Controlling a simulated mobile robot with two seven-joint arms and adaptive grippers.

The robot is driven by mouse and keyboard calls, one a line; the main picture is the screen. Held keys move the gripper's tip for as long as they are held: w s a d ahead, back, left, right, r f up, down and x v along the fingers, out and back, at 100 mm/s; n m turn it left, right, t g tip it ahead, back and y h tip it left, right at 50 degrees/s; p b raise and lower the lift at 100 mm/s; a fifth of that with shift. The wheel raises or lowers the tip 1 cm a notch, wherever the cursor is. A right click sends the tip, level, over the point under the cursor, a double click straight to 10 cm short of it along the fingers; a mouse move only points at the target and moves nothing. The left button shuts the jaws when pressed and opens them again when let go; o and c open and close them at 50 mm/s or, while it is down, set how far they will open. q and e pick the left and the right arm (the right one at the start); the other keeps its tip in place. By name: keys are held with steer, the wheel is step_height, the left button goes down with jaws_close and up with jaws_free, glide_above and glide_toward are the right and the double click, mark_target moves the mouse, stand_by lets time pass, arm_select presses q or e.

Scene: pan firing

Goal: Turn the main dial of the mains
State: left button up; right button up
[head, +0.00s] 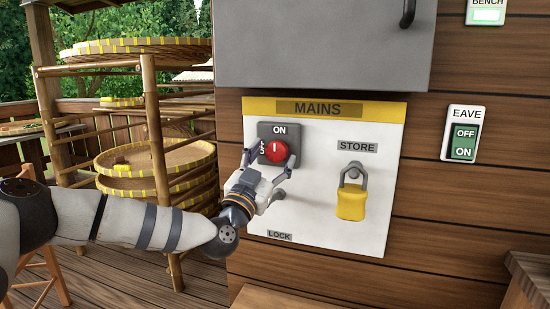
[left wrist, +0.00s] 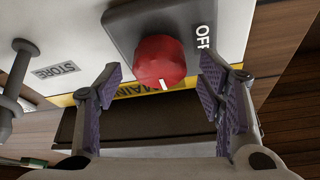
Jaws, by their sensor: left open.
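The red main dial (head: 274,151) sits on a dark grey plate (head: 292,131) on the white MAINS panel (head: 310,228). ON is printed above the dial, and its white mark points up toward ON in the head view. In the left wrist view the dial (left wrist: 159,62) lies ahead between the fingers, with OFF lettering beside it. My left gripper (head: 266,176) is open, with its fingers spread below and to either side of the dial. In the wrist view the fingers (left wrist: 163,98) do not appear to touch it. My right gripper is out of view.
A yellow padlock (head: 351,203) hangs from a hook under the STORE label. A grey cabinet (head: 320,45) is above the panel. An EAVE switch (head: 464,134) is to the right. Bamboo racks with round trays (head: 155,167) stand at left, near my left arm.

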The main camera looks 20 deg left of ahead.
arm_select(q)
steer(key=shift+w+d+r, duration=0.1)
steer(key=shift+w+r, duration=0.2)
steer(key=shift+w, duration=0.3)
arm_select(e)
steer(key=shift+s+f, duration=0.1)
arm_select(q)
steer(key=c, duration=1.1)
steer(key=shift+c, duration=0.2)
